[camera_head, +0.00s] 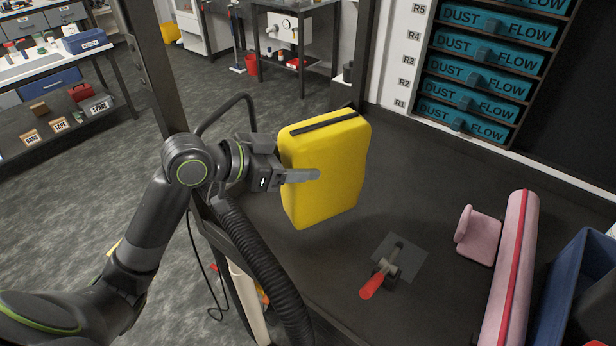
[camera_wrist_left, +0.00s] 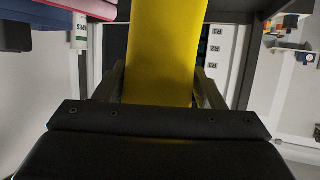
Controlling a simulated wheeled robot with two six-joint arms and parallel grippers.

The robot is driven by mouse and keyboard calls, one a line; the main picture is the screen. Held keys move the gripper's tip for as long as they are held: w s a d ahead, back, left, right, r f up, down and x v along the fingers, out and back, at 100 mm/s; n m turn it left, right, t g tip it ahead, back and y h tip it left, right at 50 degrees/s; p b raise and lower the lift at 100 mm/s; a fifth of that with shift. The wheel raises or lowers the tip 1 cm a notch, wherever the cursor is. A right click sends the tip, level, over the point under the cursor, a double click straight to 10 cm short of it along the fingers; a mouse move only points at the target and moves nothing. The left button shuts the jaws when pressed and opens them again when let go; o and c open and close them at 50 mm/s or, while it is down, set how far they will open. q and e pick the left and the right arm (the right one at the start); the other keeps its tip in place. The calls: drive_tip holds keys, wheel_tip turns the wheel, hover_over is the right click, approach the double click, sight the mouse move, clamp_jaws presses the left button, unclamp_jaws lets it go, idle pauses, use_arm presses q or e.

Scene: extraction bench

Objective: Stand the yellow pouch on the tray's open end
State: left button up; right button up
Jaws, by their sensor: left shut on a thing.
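The yellow pouch (camera_head: 325,180) is a tall, upright block with a dark strip along its top. My left gripper (camera_head: 300,176) is shut on it from the left, with one grey finger across its near face. In the left wrist view the pouch (camera_wrist_left: 166,55) fills the space between the two fingers (camera_wrist_left: 165,90). It is over the left part of the dark bench; I cannot tell whether its bottom touches. A dark blue, open-topped tray (camera_head: 571,295) is partly in view at the right edge. My right gripper is not in view.
A red-handled clamp (camera_head: 378,277) on a grey plate stands on the bench (camera_head: 410,175). Right of it are a pink bracket (camera_head: 478,240) and a long pink pouch with a red stripe (camera_head: 512,265). Teal drawers (camera_head: 480,82) stand behind. A black hose (camera_head: 265,265) runs along the left edge.

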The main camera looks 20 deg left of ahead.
sight(287, 185)
use_arm(q)
wheel_tip(287, 185, down, 6)
drive_tip(key=shift+r+p, duration=0.15)
drive_tip(key=shift+p, duration=0.25)
drive_tip(key=shift+f, duration=0.2)
drive_tip(key=o, duration=1.5)
drive_tip(key=shift+r, duration=0.1)
drive_tip(key=shift+r, duration=0.1)
